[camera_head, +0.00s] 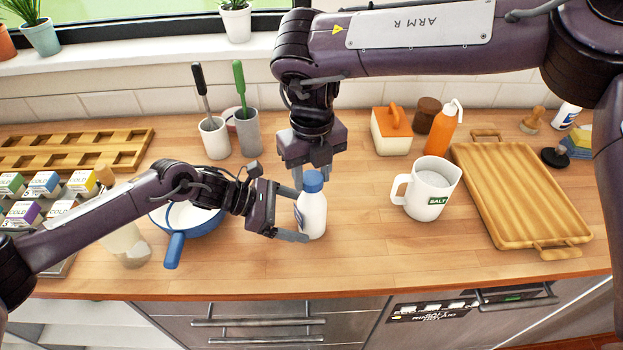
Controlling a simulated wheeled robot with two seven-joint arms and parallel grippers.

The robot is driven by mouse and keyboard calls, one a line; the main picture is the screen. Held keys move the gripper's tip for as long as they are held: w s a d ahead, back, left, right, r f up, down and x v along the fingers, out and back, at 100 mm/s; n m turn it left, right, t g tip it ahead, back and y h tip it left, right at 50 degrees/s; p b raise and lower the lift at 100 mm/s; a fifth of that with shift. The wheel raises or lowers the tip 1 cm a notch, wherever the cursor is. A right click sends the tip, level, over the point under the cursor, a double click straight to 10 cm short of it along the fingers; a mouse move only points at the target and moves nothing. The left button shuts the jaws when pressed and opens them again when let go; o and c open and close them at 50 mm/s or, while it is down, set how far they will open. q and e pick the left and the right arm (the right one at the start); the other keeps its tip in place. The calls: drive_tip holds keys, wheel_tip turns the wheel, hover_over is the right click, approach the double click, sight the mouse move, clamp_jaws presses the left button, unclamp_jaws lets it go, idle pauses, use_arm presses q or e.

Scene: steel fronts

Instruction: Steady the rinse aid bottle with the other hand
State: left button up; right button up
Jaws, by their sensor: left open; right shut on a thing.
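The rinse aid bottle (312,214), white with a blue cap (313,182), stands upright on the wooden counter in the middle of the head view. My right gripper (312,174) comes down from above and is shut on the bottle at its cap. My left gripper (302,215) reaches in from the left, lower down, with its jaws open. Its fingers lie at the white body, one toward the back and one toward the front. I cannot tell whether they touch it.
A blue pan (174,245) sits left of the bottle, partly under my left arm. A white salt jug (428,188) and a wooden tray (568,232) stand to the right. Two brush holders (214,137) are behind. Counter between bottle and jug is clear.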

sight(306, 220)
use_arm(q)
drive_tip(key=shift+x, duration=1.5)
drive_tip(key=shift+c, duration=0.2)
drive_tip(key=c, duration=1.2)
drive_tip(key=shift+o, duration=0.2)
drive_tip(key=shift+c, duration=0.6)
drive_tip(key=shift+a+f, duration=0.1)
drive_tip(key=shift+f, duration=0.05)
use_arm(e)
drive_tip(key=o, duration=0.7)
drive_tip(key=shift+c, duration=0.2)
